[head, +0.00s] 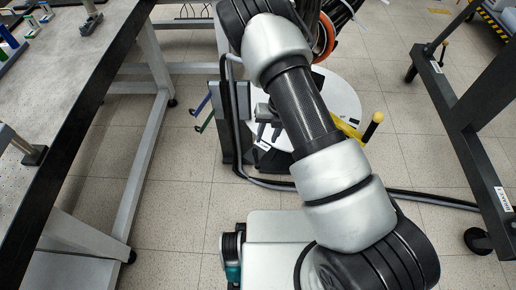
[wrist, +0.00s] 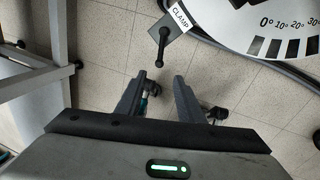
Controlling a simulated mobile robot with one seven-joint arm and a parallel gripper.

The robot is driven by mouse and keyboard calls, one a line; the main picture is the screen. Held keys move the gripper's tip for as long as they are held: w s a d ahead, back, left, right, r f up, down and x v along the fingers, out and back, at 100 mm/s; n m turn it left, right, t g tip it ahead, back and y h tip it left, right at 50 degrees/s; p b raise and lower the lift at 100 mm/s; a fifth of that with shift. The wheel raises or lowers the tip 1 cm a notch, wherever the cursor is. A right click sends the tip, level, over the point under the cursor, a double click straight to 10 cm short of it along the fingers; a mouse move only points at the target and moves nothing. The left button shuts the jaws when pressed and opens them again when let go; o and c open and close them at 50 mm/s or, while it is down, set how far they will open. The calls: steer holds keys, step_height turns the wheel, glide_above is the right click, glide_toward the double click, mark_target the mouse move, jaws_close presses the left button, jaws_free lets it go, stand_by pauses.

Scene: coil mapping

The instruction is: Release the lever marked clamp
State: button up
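The clamp lever (wrist: 162,46) is a short dark bar with a round knob, on a plate beside a white label reading CLAMP (wrist: 181,18). It shows at the top middle of the wrist view. My gripper (wrist: 159,80) is open, with its two dark fingers apart and nothing between them. In the picture the lever lies just beyond the fingertips, roughly in line with the gap, and no contact is visible. In the head view, my arm covers much of this area and I cannot make out the lever clearly.
A white dial (wrist: 262,28) with degree marks lies right of the lever; the disc (head: 343,92) also shows behind my arm. A yellow handle (head: 352,130) sticks out right. Blue and green hooks (head: 203,112) are left. A workbench (head: 75,95) stands left, a dark wheeled frame (head: 470,135) right.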

mark_target(256, 159)
steer(key=a+f+b, duration=0.1)
steer(key=f, duration=0.4)
steer(key=a+f+b, duration=0.1)
steer(key=f+b, duration=0.1)
steer(key=f, duration=0.4)
steer(key=a+f+b, duration=0.1)
steer(key=f, duration=0.5)
steer(key=shift+s+a+f+b, duration=0.1)
steer(key=shift+s+b, duration=0.15)
steer(key=shift+b, duration=0.15)
jaws_close()
